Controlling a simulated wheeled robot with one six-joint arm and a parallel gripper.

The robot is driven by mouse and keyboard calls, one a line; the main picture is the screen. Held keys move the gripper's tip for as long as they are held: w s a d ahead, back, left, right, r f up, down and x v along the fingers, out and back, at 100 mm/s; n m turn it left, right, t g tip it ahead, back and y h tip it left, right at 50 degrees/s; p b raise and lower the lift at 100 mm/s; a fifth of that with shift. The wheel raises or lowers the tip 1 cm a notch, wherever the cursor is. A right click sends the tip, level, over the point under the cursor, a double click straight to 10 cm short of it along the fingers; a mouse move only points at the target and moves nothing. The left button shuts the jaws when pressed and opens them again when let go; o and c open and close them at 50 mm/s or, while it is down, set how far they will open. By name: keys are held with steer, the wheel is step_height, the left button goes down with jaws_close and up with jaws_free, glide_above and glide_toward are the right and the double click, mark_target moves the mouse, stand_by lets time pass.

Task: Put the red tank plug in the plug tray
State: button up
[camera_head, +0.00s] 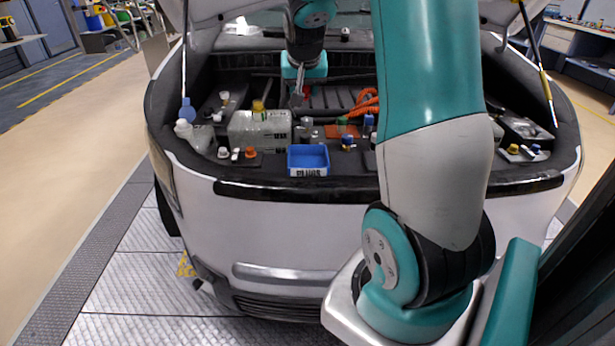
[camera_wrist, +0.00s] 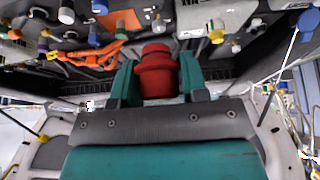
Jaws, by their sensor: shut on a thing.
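The red tank plug (camera_wrist: 157,66) is held between the teal fingers of my gripper (camera_wrist: 158,84) in the wrist view. In the head view my gripper (camera_head: 297,98) hangs over the engine bay, behind the blue tray. A translucent tank (camera_head: 260,134) with a yellow cap stands left of the tray.
White and orange caps (camera_head: 250,153) stand left of the tray. Orange hoses (camera_head: 364,104) and small blue-capped fittings (camera_head: 368,122) lie to its right and behind. The raised hood and its struts frame the bay. My own arm hides part of the right side.

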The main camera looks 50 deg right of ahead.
mark_target(308, 162)
steer(key=shift+s+d+r, duration=0.15)
steer(key=shift+s+d, duration=0.15)
steer(key=shift+s, duration=0.05)
step_height(308, 162, down, 19)
steer(key=shift+f+p, duration=0.15)
steer(key=shift+p, duration=0.2)
steer(key=shift+f, duration=0.2)
steer(key=o, duration=0.8)
steer(key=shift+s, duration=0.1)
steer(key=shift+c, duration=0.2)
